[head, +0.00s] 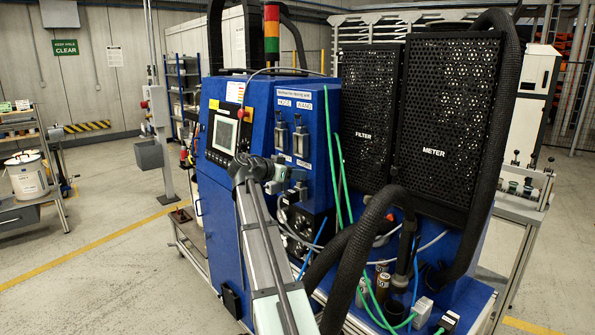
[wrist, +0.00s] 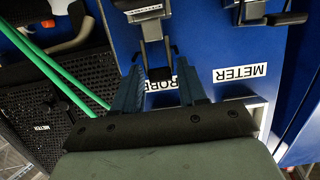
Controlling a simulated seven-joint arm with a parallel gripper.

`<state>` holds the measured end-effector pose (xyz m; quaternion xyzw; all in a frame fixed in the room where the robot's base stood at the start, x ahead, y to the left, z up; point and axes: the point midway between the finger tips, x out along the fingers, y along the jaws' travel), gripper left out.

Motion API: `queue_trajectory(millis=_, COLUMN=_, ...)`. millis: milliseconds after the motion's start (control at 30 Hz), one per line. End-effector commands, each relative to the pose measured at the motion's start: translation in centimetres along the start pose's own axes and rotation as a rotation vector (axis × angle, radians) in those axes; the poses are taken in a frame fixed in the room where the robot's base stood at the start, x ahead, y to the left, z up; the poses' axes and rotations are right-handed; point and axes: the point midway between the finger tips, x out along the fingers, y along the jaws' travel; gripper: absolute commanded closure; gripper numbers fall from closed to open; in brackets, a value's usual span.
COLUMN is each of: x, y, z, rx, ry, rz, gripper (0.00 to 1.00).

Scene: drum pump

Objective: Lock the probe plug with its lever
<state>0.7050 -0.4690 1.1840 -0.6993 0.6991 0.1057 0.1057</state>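The probe plug's lever (wrist: 153,48) is a dark metal, forked lever at the top middle of the wrist view. It hangs over a blue panel, above a white label reading PROBE (wrist: 160,98), partly covered by my gripper. My gripper (wrist: 158,76) has two blue fingers spread apart, with the lever's end showing between or just beyond their tips. I see no finger clearly touching it. In the head view my gripper (head: 274,186) is at the lower row of latches on the blue cabinet, and my arm hides much of the probe plug there.
A METER label (wrist: 240,74) and another lever (wrist: 268,18) sit beside it. Two upper latches (head: 281,136) are above my gripper. Green hoses (head: 338,170) hang to the right, and thick black hoses (head: 370,230) curve in front of the cabinet. A touch screen (head: 224,134) is to the left.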

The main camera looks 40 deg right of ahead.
Motion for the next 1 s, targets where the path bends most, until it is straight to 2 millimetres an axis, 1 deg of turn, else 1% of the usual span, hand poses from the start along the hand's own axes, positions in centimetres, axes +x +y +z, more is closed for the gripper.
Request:
queue_trajectory(millis=33, x=-0.01, y=0.0, z=0.0, rx=0.0, ry=0.0, rz=0.0, gripper=0.64)
queue_trajectory(millis=200, x=-0.01, y=0.0, z=-0.01, rx=0.0, ry=0.0, rz=0.0, gripper=0.8)
queue_trajectory(millis=233, x=-0.01, y=0.0, z=-0.01, rx=0.0, ry=0.0, rz=0.0, gripper=0.8)
queue_trajectory(millis=367, x=-0.09, y=0.08, z=0.19, rx=0.0, ry=0.023, rz=0.001, gripper=0.8)
queue_trajectory(millis=600, x=-0.53, y=0.15, z=0.81, rx=-0.001, ry=0.181, rz=0.002, gripper=0.8)
queue_trajectory(millis=700, x=-0.65, y=0.12, z=0.91, rx=-0.001, ry=0.221, rz=0.002, gripper=0.8)
queue_trajectory(millis=967, x=-0.7, y=0.04, z=0.87, rx=0.001, ry=0.233, rz=0.001, gripper=0.8)
queue_trajectory(millis=1000, x=-0.7, y=0.04, z=0.87, rx=0.001, ry=0.233, rz=0.001, gripper=0.64)
